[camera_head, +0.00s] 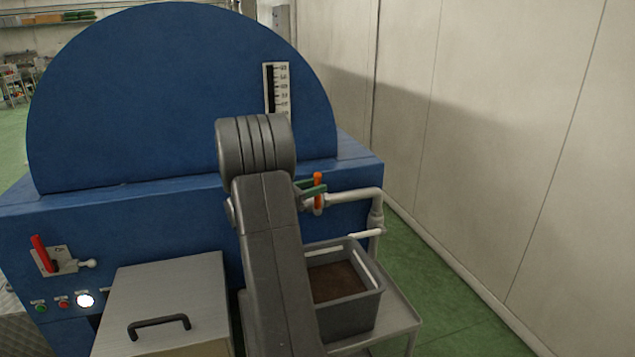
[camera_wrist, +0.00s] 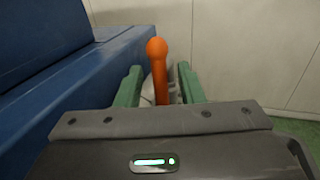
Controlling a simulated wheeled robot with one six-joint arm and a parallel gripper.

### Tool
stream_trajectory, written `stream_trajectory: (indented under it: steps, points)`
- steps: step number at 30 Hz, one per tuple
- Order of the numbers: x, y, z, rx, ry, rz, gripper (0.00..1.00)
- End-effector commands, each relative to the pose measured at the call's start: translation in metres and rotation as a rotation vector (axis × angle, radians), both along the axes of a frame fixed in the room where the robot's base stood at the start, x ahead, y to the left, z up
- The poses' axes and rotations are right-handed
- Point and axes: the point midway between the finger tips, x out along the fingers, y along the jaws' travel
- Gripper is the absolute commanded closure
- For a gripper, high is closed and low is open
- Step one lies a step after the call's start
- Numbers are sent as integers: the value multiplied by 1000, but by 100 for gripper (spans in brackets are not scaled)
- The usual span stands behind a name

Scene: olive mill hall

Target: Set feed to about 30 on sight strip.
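The sight strip (camera_head: 283,88) is a white scale with a black column on the blue drum face; its lower end is hidden behind my arm and its numbers are too small to read surely. An orange lever handle (camera_head: 318,190) stands upright at the pipe on the right of the blue machine. My gripper (camera_head: 313,188) has green fingers, one on each side of the orange handle. In the wrist view, the handle (camera_wrist: 158,70) stands between the open fingers (camera_wrist: 160,88), with a gap on both sides.
A red lever (camera_head: 43,253) on a plate is at the machine's left, above small buttons and a lit white lamp (camera_head: 84,300). A grey crate (camera_head: 345,318) with brown contents stands below the pipe (camera_head: 350,197). A metal lid with a handle (camera_head: 160,325) is in front. The wall is at right.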

Motion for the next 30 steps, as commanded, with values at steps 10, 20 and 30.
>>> stream_trajectory:
  steps: [10,20,30]
  points:
    - [11,-15,0,1,-1,1,65]
    - [11,-15,0,1,-1,1,98]
    - [10,-14,-2,-14,-5,1,100]
